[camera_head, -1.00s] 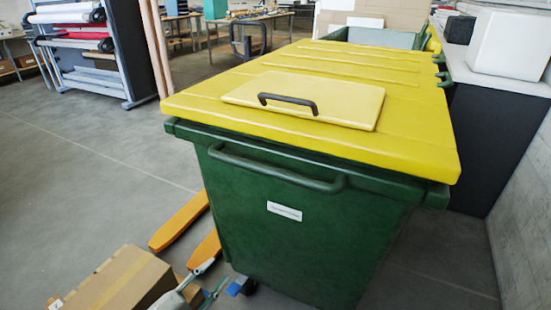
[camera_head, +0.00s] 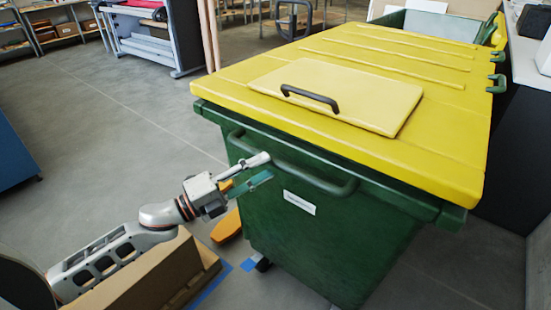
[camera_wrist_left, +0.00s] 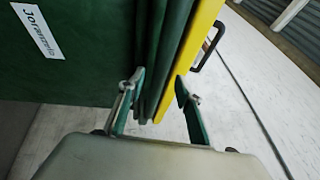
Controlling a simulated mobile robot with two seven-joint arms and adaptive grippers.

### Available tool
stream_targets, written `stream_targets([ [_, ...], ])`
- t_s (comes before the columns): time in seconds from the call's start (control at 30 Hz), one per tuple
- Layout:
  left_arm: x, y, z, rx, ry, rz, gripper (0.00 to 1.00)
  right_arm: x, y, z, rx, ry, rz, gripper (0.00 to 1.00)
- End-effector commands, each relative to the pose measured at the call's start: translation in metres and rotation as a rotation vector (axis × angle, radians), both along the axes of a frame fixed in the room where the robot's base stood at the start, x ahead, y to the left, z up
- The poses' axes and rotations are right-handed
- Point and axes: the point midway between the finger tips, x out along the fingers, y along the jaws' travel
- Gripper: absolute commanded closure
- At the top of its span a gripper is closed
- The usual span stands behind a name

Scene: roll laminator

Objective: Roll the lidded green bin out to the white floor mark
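The green bin (camera_head: 330,240) stands in the middle of the head view with its yellow lid (camera_head: 300,75) closed. A green bar handle (camera_head: 300,172) runs across its front below the rim. My left gripper (camera_head: 266,167) is open at the handle's left end, fingers pointing at the bar. In the left wrist view the open gripper (camera_wrist_left: 157,100) has green bars of the bin's front (camera_wrist_left: 167,60) ahead between its fingers; contact cannot be told. A white label (camera_wrist_left: 37,30) shows there. My right gripper and the white floor mark are not in view.
A cardboard box (camera_head: 150,275) lies on the floor under my left arm, with blue tape (camera_head: 212,285) beside it. An orange fork (camera_head: 228,228) lies left of the bin. A counter stands close on the bin's right. Grey floor is free at left.

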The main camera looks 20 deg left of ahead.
Motion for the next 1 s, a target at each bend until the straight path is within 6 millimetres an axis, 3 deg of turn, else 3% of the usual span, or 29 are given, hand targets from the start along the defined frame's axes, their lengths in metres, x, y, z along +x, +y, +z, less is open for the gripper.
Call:
stream_targets([
  [0.3, 0.027, -0.025, 0.008, -0.001, 0.0, 0.0, 0.66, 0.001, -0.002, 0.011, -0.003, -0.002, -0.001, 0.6],
  [0.67, 0.031, -0.028, 0.007, -0.001, 0.002, 0.001, 0.66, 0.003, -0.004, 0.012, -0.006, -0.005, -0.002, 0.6],
  [0.8, 0.03, -0.028, 0.007, -0.001, 0.002, 0.001, 0.97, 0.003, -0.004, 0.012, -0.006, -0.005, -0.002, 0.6],
  [1.0, 0.03, -0.028, 0.007, -0.001, 0.002, 0.001, 1.0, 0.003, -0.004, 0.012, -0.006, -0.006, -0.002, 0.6],
])
